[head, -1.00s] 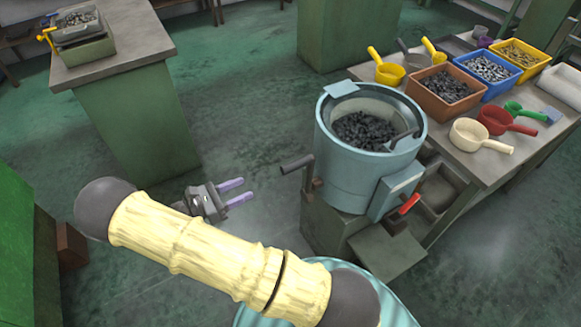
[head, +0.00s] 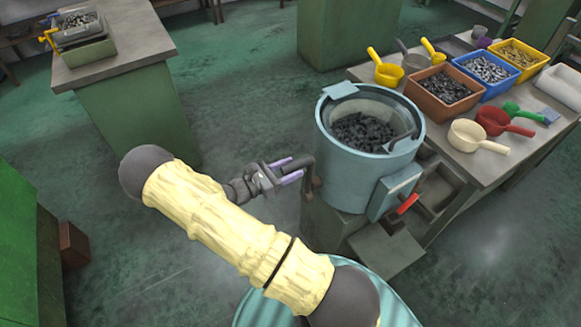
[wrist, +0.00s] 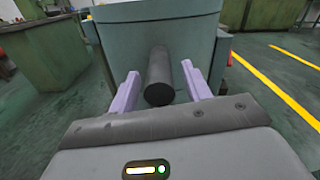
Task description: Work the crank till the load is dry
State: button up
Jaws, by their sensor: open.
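The crank handle is a dark cylinder (wrist: 159,78) that points toward my wrist camera, on the left side of the pale blue drum machine (head: 340,178). In the head view the crank's dark arm (head: 309,184) shows beside the drum. My gripper (head: 294,172) is open, its two lilac fingers at the handle. In the wrist view my gripper (wrist: 158,88) has one finger on each side of the handle, with gaps visible. The load of dark pieces (head: 362,130) lies inside the drum. Whether it is wet cannot be told.
A red-handled lever (head: 408,204) is on the drum's front right. The table at right holds a brown bin (head: 437,104), a blue bin, a yellow bin and several scoops. A bench (head: 120,70) stands at back left. The floor between is clear.

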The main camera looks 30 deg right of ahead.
jog(key=shift+d, duration=0.35)
grip_shut()
jog(key=shift+a, duration=0.1)
